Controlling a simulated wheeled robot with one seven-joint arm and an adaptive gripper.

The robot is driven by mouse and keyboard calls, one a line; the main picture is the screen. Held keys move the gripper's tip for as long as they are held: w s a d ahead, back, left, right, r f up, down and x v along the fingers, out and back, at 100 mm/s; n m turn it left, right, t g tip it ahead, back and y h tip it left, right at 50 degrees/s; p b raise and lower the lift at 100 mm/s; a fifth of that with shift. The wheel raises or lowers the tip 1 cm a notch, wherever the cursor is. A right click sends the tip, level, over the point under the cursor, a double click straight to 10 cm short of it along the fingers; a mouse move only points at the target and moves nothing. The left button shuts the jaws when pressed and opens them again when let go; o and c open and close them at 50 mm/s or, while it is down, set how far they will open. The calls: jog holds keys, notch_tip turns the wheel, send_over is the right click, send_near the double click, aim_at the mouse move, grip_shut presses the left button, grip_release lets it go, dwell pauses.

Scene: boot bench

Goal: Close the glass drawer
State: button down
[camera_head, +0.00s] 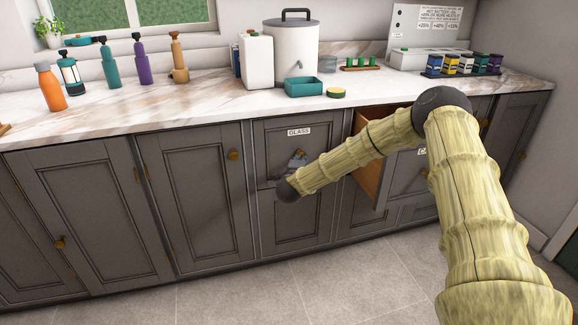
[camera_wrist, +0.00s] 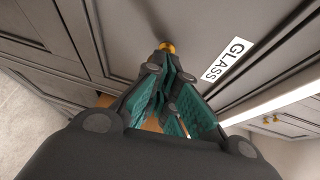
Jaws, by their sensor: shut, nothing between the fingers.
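The glass drawer (camera_head: 270,150) has a grey front with a white GLASS label (camera_head: 299,131) and sits below the counter. No open gap shows around its front in the head view, so it looks flush or nearly so. In the wrist view its front (camera_wrist: 200,25) fills the upper part, with a brass knob (camera_wrist: 167,47) just beyond my fingertips. My gripper (camera_head: 299,157) is shut and empty in front of the drawer face; its teal-padded fingers also show in the wrist view (camera_wrist: 165,72). I cannot tell whether they touch the knob.
A neighbouring drawer (camera_head: 371,178) to the right stands pulled out, its wooden side showing, beneath my arm. The marble counter (camera_head: 200,100) holds bottles, a white dispenser (camera_head: 295,55), a teal tray (camera_head: 303,87) and small jars. The floor (camera_head: 250,295) in front is clear.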

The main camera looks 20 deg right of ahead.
jog(key=shift+w+d+r, duration=0.1)
jog(key=shift+w+r, duration=0.05)
jog(key=shift+w, duration=0.05)
jog(key=shift+r, duration=0.15)
dwell(0.3)
jog(key=v, duration=1.4)
jog(key=shift+f+p, duration=0.3)
jog(key=shift+p, duration=0.1)
